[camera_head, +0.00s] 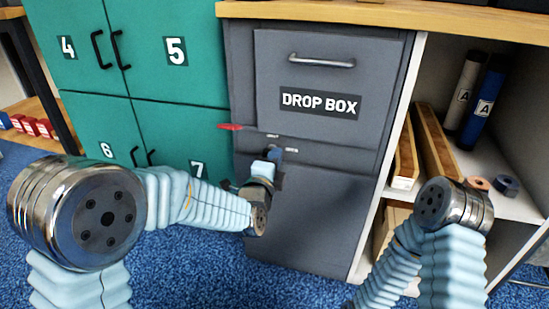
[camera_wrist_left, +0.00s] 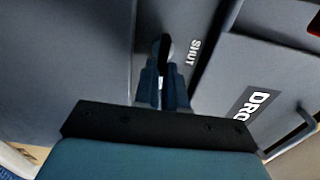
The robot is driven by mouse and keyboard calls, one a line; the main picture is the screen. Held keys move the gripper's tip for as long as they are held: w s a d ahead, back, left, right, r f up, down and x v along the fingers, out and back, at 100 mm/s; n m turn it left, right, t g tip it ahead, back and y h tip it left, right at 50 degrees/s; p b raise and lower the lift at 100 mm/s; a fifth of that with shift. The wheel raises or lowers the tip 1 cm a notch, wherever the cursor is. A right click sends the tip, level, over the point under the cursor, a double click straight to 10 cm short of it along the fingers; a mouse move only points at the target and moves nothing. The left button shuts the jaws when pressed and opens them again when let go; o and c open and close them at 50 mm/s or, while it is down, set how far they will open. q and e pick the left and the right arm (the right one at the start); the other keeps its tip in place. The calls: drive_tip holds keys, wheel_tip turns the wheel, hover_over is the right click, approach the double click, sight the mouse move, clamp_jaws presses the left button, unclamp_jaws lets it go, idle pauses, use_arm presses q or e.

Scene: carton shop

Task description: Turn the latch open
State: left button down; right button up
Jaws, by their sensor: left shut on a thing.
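The grey drop box (camera_head: 302,205) stands in the middle of the head view, with a white-lettered label (camera_head: 320,103) on its upper door. Small white words sit below that door; one reads SHUT in the left wrist view (camera_wrist_left: 195,52). My left gripper (camera_head: 272,156) is at the box front just under these words. In the left wrist view its fingers (camera_wrist_left: 164,80) are shut on the dark latch handle (camera_wrist_left: 165,46), beside the word SHUT. The fingers hide most of the latch. My right gripper is out of view; only part of my right arm shows.
A red piece (camera_head: 230,126) sticks out at the box's left edge. Green numbered lockers (camera_head: 175,80) stand left. A shelf unit (camera_head: 518,205) at right holds tubes (camera_head: 485,100), long cartons (camera_head: 436,145) and tape rolls (camera_head: 506,185). Blue carpet (camera_head: 200,270) is clear in front.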

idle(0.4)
use_arm(q)
drive_tip(key=c, duration=1.2)
unclamp_jaws()
drive_tip(key=v, duration=1.3)
drive_tip(key=shift+s, duration=0.35)
drive_tip(key=shift+a, duration=0.15)
